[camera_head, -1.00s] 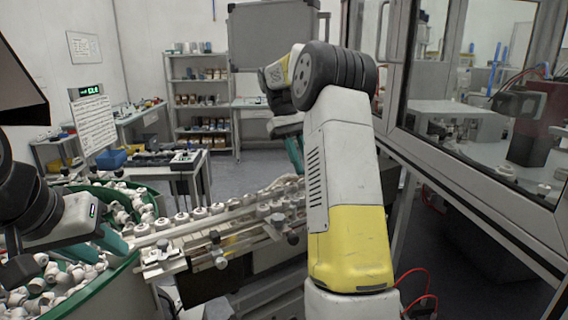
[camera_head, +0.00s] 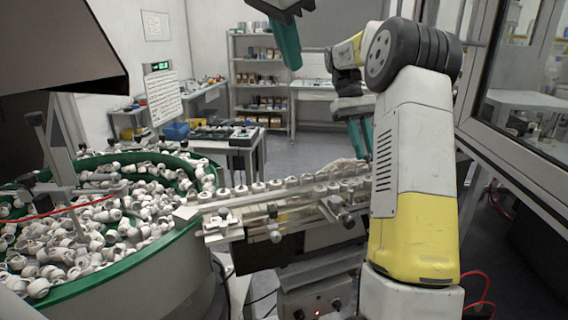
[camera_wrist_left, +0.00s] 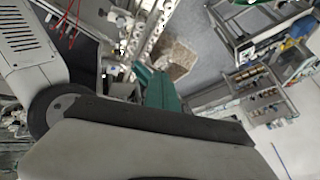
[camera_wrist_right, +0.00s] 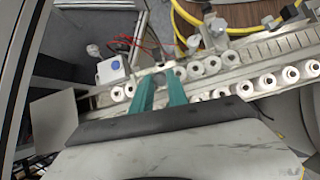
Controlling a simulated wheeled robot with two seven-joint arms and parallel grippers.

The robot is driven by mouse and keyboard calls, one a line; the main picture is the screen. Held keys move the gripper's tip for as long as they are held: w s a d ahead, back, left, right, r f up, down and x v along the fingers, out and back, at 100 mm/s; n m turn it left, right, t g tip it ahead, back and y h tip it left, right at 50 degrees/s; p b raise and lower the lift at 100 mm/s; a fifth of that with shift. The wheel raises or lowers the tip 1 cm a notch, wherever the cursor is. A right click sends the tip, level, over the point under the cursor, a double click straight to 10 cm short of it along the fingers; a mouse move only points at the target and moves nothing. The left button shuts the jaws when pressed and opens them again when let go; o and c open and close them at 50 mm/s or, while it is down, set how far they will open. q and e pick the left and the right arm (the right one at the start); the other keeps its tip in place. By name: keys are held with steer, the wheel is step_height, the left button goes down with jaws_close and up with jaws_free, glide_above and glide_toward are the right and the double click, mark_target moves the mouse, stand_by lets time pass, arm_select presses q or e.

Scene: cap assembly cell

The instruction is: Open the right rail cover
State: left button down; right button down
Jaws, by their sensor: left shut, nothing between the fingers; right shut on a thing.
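The rail (camera_head: 262,206) runs from the bowl's rim to behind my right arm, with a row of white caps along it. My right gripper (camera_head: 358,138) reaches down to the rail's far right end, partly behind my own arm.
A large green-rimmed bowl (camera_head: 150,248) full of loose white caps stands at the left. A glass-sided machine enclosure (camera_head: 528,125) closes off the right. Shelves (camera_head: 261,82) and a small table (camera_head: 235,150) stand behind. The air over the rail's left part is free.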

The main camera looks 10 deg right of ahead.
arm_select(q)
steer(key=w+a+r+m+t+y, duration=0.15)
steer(key=w+r+t, duration=0.35)
steer(key=w+r, duration=0.9)
steer(key=s+d+r+m+t+h, duration=0.1)
steer(key=s+d+r+m+t, duration=0.2)
steer(key=s+d+r, duration=0.35)
steer(key=s+d+r+m+t+h, duration=0.1)
steer(key=s+d+r+m+t, duration=0.2)
steer(key=d+r, duration=0.5)
steer(key=s+d+m+t+h, duration=0.1)
steer(key=s+d+m, duration=0.2)
steer(key=s+d, duration=0.35)
steer(key=s+d+m+t+h, duration=0.1)
steer(key=s+d+m+h, duration=0.15)
steer(key=d, duration=0.65)
steer(key=w+a+f+m+g+y, duration=0.15)
steer(key=f+y, duration=0.25)
steer(key=f, duration=1.3)
steer(key=a+f+m+g+y, duration=0.1)
steer(key=f+m+g+y, duration=0.2)
steer(key=f, duration=1.3)
steer(key=a+f+m+g+y, duration=0.2)
steer(key=f+m+y, duration=0.15)
steer(key=f, duration=1.35)
steer(key=shift+n+t+y, duration=0.25)
steer(key=shift+n, duration=0.15)
steer(key=x, duration=1)
steer(key=shift+d+f, duration=0.1)
steer(key=shift+d, duration=0.1)
